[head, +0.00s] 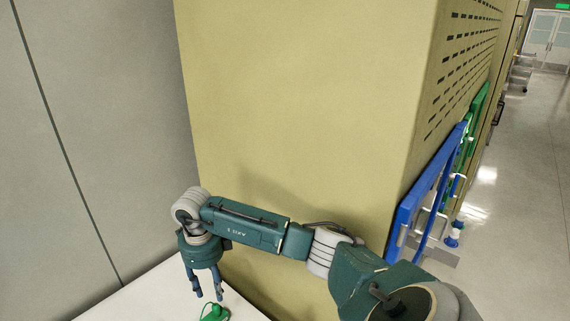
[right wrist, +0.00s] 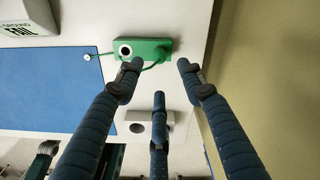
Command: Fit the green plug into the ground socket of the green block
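The green block (right wrist: 143,45) lies on the white table in the right wrist view, with a white-ringed round socket (right wrist: 125,49) at its left end. A darker green piece (right wrist: 163,53), perhaps the green plug, shows at its right end. A thin green cord (right wrist: 104,53) runs from there behind a fingertip and left to a small round end (right wrist: 87,57). My right gripper (head: 207,296) points down over the table, its fingers (right wrist: 158,82) spread and empty in the wrist view. In the head view, part of a green thing (head: 214,314) shows below it. My left gripper is not clearly seen.
A blue mat (right wrist: 45,85) covers the table left of the block. A pale grey block with a dark hole (right wrist: 118,128) and a white box with lettering (right wrist: 28,14) are nearby. A tall yellow cabinet (head: 300,90) stands close beside the table.

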